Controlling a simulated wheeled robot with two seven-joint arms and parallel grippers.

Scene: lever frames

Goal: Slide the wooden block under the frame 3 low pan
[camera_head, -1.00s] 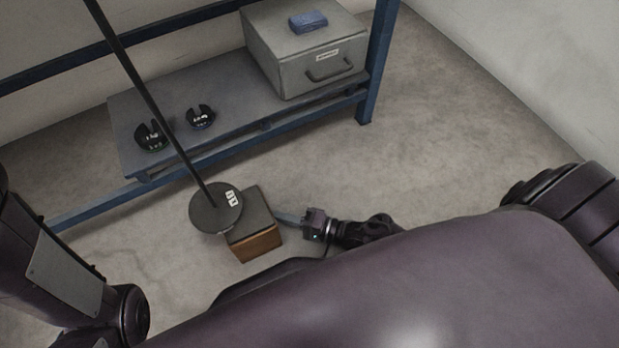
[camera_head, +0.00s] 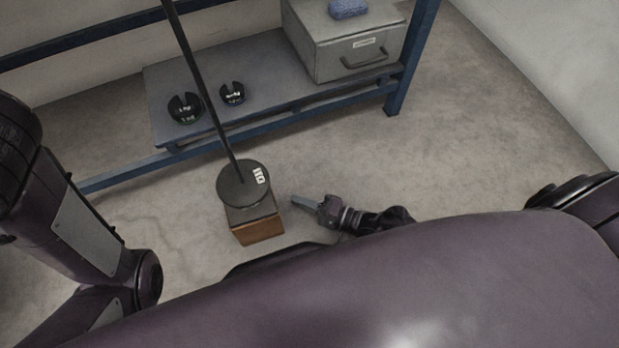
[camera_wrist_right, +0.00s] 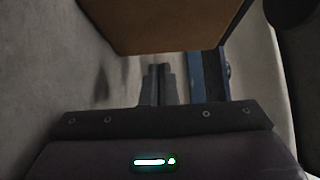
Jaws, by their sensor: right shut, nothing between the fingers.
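The low pan (camera_head: 243,182) is a dark round disc with a white label, hanging on a long dark rod. The wooden block (camera_head: 258,232) has a dark top and brown sides. Its back part is hidden beneath the pan and its front part sticks out toward me. I cannot tell whether pan and block touch. My right gripper (camera_head: 294,201) is shut and empty, just right of the block and apart from it. In the right wrist view its fingers (camera_wrist_right: 157,82) are together, with the brown block (camera_wrist_right: 165,28) above them in the picture. My left gripper is out of view.
A blue-framed shelf (camera_head: 270,65) stands behind, carrying two black slotted weights (camera_head: 184,107) and a grey box (camera_head: 345,50) with a blue sponge (camera_head: 348,9) on it. The floor to the right of my right gripper is clear.

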